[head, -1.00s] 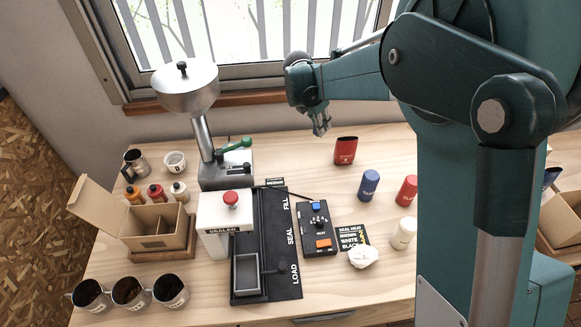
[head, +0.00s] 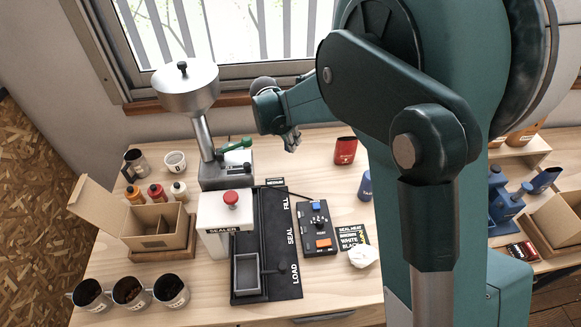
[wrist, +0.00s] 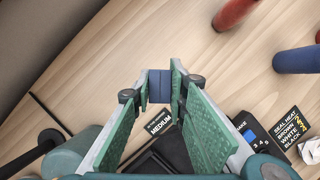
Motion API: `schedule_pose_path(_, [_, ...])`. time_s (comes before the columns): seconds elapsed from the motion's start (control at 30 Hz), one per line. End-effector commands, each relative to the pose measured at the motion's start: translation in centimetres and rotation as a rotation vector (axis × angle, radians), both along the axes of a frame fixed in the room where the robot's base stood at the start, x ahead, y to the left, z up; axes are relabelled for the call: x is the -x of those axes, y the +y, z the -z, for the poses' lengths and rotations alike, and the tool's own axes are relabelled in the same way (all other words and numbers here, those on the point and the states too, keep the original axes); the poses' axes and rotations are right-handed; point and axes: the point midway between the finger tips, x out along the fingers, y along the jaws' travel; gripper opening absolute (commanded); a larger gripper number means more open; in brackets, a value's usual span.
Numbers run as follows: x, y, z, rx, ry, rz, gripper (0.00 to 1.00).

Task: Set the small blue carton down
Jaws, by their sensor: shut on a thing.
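In the wrist view, a small blue carton (wrist: 160,86) sits between the tips of my gripper (wrist: 160,92). The green fingers are closed against its two sides. In the head view my gripper (head: 291,141) hangs above the back of the bench, to the right of the hopper stand. The carton is too small or hidden to make out there. Bare wood shows beyond the fingertips in the wrist view, and the carton appears to be off the bench, though its exact height is unclear.
A "MEDIUM" label (wrist: 158,123) lies close below the fingertips in the wrist view. The sealer (head: 225,220), the control box (head: 318,228), a red container (head: 345,151) and a blue container (head: 365,185) stand nearby. An open cardboard box (head: 150,222) is at left.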

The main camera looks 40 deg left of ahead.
Motion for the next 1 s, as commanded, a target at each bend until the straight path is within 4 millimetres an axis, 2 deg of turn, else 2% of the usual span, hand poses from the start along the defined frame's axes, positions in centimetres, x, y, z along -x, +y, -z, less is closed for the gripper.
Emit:
schedule_pose_path(0.37, [0.0, 0.0, 0.4, 0.000, 0.000, 0.000, 0.06])
schedule_pose_path(0.8, [0.0, 0.0, 5.6, 0.000, 0.000, 0.000, 0.06])
schedule_pose_path(1.0, [0.0, 0.0, 6.2, 0.000, 0.000, 0.000, 0.06])
